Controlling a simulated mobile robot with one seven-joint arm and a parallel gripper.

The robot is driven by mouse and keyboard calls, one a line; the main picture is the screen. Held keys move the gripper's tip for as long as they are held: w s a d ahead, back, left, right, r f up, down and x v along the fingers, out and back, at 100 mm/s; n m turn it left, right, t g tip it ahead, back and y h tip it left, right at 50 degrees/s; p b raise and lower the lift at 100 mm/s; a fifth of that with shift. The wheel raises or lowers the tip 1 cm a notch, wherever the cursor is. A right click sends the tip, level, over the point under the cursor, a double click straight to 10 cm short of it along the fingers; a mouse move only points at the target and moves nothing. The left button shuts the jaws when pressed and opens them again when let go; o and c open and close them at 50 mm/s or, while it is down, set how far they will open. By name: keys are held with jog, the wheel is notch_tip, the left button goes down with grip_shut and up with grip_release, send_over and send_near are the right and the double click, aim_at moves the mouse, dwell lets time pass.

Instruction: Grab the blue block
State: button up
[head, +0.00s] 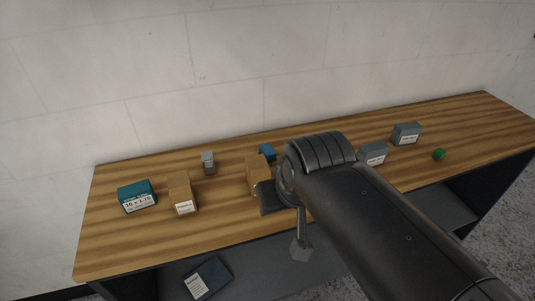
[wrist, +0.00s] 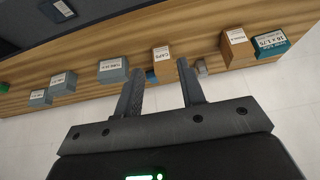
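The blue block (head: 267,152) is small and stands near the back of the wooden workbench (head: 115,235), behind an orange-brown box (head: 257,174). In the wrist view only a bit of the blue block (wrist: 150,76) shows beside the box labelled CAPS (wrist: 161,61). My gripper (head: 285,224) is at the front of the bench, in front of that box. In the wrist view its two fingers (wrist: 159,68) are spread apart with nothing held between them. The box lies between my gripper and the blue block in the head view.
A teal box (head: 137,197), another brown box (head: 181,194) and a grey object (head: 208,163) stand to the left. Grey-blue boxes (head: 406,133) and a green ball (head: 439,155) are to the right. A dark box (head: 207,279) lies on the lower shelf. The wall is close behind.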

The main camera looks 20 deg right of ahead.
jog(key=shift+o, duration=0.4)
jog(key=o, duration=0.5)
jog(key=n+g, duration=0.2)
jog(key=g, duration=0.4)
send_over(268, 149)
jog(key=s, duration=0.1)
notch_tip(268, 149, down, 8)
notch_tip(268, 149, down, 6)
jog(key=shift+r, duration=0.25)
jog(key=shift+w+f, duration=0.2)
jog(key=shift+f, duration=1.15)
jog(key=shift+w+f, duration=0.2)
jog(key=shift+f, duration=1.1)
